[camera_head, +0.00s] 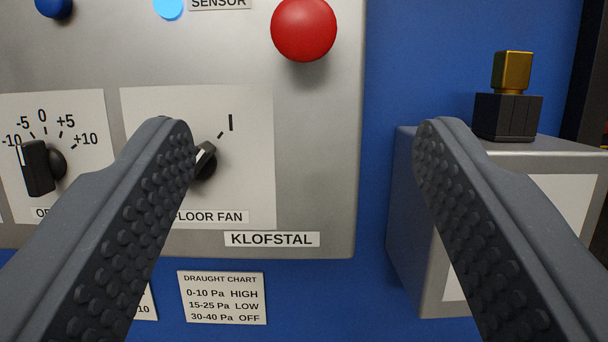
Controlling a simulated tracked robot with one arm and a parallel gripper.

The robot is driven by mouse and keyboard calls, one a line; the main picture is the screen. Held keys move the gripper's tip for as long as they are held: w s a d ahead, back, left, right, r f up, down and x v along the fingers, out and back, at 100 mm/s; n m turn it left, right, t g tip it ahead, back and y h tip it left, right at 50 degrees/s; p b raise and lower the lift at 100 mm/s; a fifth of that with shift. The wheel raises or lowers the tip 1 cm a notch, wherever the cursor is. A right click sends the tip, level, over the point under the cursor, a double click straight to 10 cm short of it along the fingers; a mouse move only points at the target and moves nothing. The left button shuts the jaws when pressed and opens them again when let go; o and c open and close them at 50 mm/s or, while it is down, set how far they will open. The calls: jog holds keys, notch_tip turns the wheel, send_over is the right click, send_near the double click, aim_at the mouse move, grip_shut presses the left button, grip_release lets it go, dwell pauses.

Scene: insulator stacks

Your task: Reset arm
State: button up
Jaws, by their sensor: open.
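My gripper (303,150) is open and empty, its two dark studded fingers reaching forward from the lower left and lower right. Between and beyond the fingers is a grey metal control panel (315,180) on a blue wall. The left fingertip overlaps the floor fan switch (205,161) in the picture, a black knob whose pointer is turned up and right toward the "I" mark. Whether the finger touches the knob cannot be told. The right fingertip overlaps the edge of a grey box (412,215).
A red round button (303,29) sits at the panel's top right. A black dial (40,167) with a scale is at left. A gold-topped black part (509,95) stands on the grey box. A draught chart (222,297) is on the blue wall (350,300) below.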

jog(key=shift+r, duration=0.1)
dwell(0.4)
notch_tip(320, 180, up, 11)
jog(key=g, duration=0.4)
jog(key=s+a+r+g, duration=0.2)
jog(key=s+r, duration=0.5)
jog(key=s, duration=0.4)
jog(key=shift+r+g, duration=0.4)
jog(key=shift+g, duration=0.1)
